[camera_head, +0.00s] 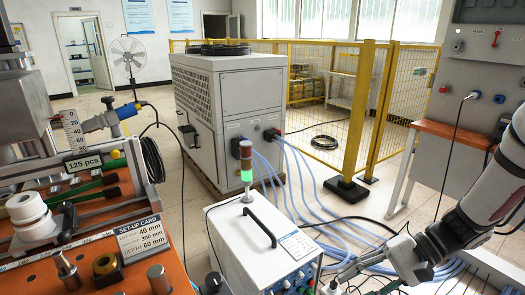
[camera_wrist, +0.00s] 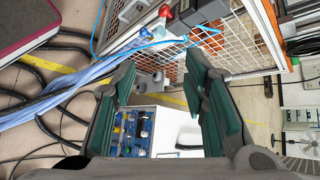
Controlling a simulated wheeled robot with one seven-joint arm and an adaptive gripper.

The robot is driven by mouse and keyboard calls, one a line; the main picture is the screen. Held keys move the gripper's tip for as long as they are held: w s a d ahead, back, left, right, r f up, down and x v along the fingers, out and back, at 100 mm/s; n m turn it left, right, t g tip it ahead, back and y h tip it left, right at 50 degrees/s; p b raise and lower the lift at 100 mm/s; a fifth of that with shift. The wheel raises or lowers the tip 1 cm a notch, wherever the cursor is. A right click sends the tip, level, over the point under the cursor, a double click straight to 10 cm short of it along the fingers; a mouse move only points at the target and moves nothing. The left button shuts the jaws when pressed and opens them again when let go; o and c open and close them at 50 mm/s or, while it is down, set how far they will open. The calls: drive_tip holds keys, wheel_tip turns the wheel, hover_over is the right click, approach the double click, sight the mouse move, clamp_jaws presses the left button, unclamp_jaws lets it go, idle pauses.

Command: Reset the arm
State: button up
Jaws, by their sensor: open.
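My arm reaches in from the right edge of the head view. My gripper (camera_head: 335,281) is low in that view, by the right front side of the white control box (camera_head: 245,243). In the wrist view my gripper (camera_wrist: 162,70) is open, its two green-padded fingers wide apart with nothing between the pads. I cannot tell whether the fingertips touch the box in the head view.
Blue hoses (camera_head: 300,195) run across the floor from the grey chiller cabinet (camera_head: 225,105). A red-green signal light (camera_head: 246,165) stands on the control box. A yellow mesh fence (camera_head: 335,95) is behind. An orange workbench (camera_head: 185,280) with fixtures is at left, a panel bench (camera_head: 450,130) at right.

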drive_tip(key=s+r+n+t+h+p, duration=0.1)
drive_tip(key=s+r+n+h+p, duration=0.1)
drive_tip(key=s+r, duration=0.4)
drive_tip(key=s+r+n+t+h+p, duration=0.2)
drive_tip(key=s+r+h+p, duration=0.3)
drive_tip(key=r, duration=0.9)
drive_tip(key=s+r+n+t+h+p, duration=0.2)
drive_tip(key=s+r+h+p, duration=0.2)
drive_tip(key=s+r, duration=0.3)
drive_tip(key=p+v, duration=0.1)
drive_tip(key=v, duration=0.2)
drive_tip(key=shift+r, duration=0.2)
drive_tip(key=shift+w, duration=0.1)
